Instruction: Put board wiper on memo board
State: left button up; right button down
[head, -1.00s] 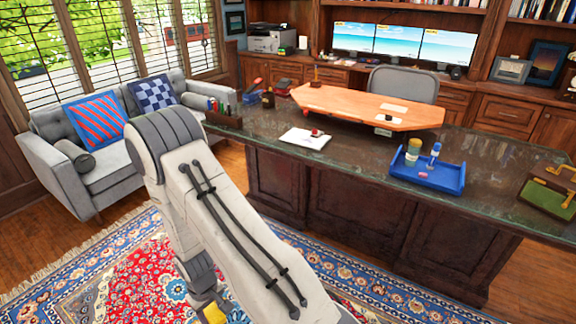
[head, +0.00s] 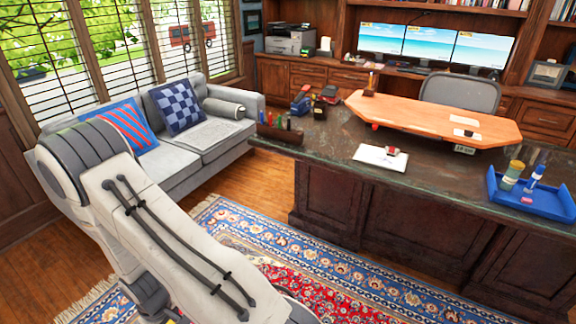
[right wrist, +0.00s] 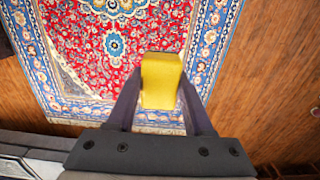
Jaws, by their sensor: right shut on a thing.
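A yellow block (right wrist: 161,82), which looks like the board wiper, is held between the fingers of my right gripper (right wrist: 161,95) in the right wrist view. The fingers are shut on its sides, and it is held above the patterned rug. The far side of the block is hidden. A large arm link of mine fills the lower left of the head view, but no gripper can be made out there. My left gripper is not in view. I cannot pick out a memo board in these frames.
A dark desk (head: 325,195) carries a blue tray (head: 545,203), a white sheet (head: 381,157), a pen holder (head: 280,134) and a wooden riser (head: 430,118). A grey sofa (head: 205,140) stands under the windows. The rug (head: 285,250) and wood floor before the desk look clear.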

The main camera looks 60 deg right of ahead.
aim_at(386, 161)
jog(key=z, duration=0.3)
jog(key=i, duration=1.1)
jog(key=z, duration=1.5)
jog(key=i, duration=0.75)
jog(key=z, duration=0.75)
